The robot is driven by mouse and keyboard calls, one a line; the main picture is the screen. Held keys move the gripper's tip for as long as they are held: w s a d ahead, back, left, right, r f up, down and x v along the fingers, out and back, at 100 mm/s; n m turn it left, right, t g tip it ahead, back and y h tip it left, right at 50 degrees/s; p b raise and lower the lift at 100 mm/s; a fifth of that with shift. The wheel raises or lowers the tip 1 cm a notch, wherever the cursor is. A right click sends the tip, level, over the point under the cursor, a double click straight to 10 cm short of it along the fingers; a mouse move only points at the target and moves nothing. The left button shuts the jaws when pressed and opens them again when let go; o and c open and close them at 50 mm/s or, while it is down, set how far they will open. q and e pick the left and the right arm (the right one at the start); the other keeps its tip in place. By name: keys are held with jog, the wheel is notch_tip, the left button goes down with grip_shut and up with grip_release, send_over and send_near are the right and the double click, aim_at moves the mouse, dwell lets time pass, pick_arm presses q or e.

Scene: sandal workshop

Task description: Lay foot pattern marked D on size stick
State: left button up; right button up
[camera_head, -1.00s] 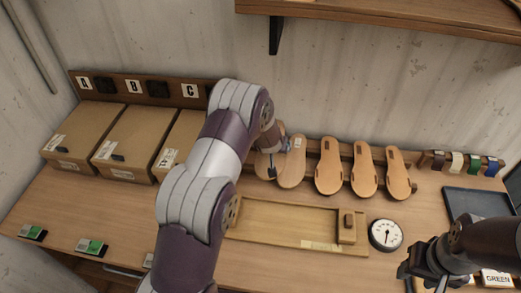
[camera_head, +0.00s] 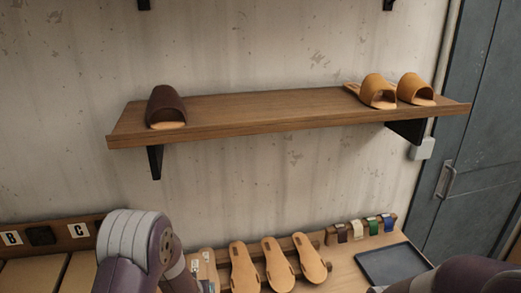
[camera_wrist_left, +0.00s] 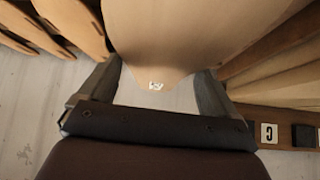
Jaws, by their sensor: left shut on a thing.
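A tan foot pattern (camera_wrist_left: 190,30) fills the top middle of the left wrist view, with a small white label whose letter I cannot read. My left gripper (camera_wrist_left: 156,88) is shut on it, one finger at each side of its narrow end. In the head view my left arm covers part of the rack's left end, where a tan pattern with a white label (camera_head: 207,262) shows beside it. The left fingers are hidden there. The size stick is out of view. My right arm enters at the bottom right, but its fingers are out of frame.
Tan sole shapes (camera_head: 278,266) lean along the rack. Colour samples (camera_head: 358,230) and a dark tray (camera_head: 392,264) are to the right. A wall shelf (camera_head: 250,112) holds a dark brown sandal (camera_head: 165,104) and tan sandals (camera_head: 378,90). Boxes (camera_head: 35,275) stand at left.

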pick_arm(q)
jog(key=s+f+b, duration=0.1)
jog(key=s, duration=0.1)
jog(key=s+f+m+h+b, duration=0.1)
jog(key=s, duration=0.1)
jog(key=s+f+m+b, duration=0.1)
jog(key=s+f+b, duration=0.1)
jog(key=shift+d+f, duration=0.1)
jog(key=shift+d, duration=0.25)
jog(key=shift+w+a+b, duration=0.1)
jog(key=shift+a+b, duration=0.15)
jog(key=shift+b, duration=0.2)
pick_arm(e)
notch_tip(320, 180, down, 6)
jog(key=shift+f, duration=0.25)
